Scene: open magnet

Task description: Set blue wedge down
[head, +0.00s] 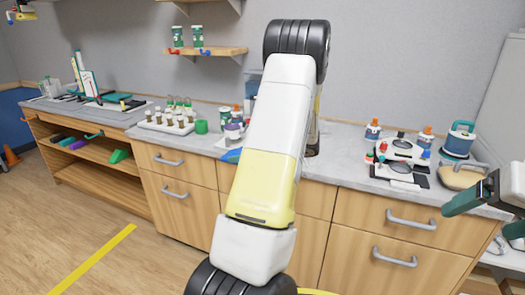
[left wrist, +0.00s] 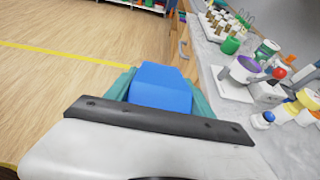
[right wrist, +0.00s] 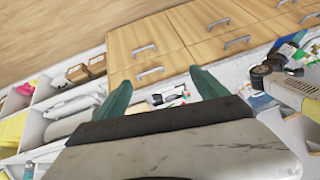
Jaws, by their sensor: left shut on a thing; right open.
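The blue wedge (left wrist: 160,86) sits between the two teal fingers of my left gripper (left wrist: 160,92), which is shut on it. In the head view a blue piece of it (head: 232,156) shows at the counter's front edge, left of my arm. My left gripper is hidden behind my own arm there. I cannot tell whether the wedge touches the counter (left wrist: 232,125). My right gripper (right wrist: 160,88) is open and empty. It also shows in the head view (head: 466,200), at the far right in front of the counter.
A rack of brown-filled vials (head: 168,122), a green cap (head: 201,127) and a purple-topped cup (head: 233,133) stand near the wedge. Scales (head: 402,150) and glue bottles stand right. A green wedge (head: 118,156) lies on the low left shelf.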

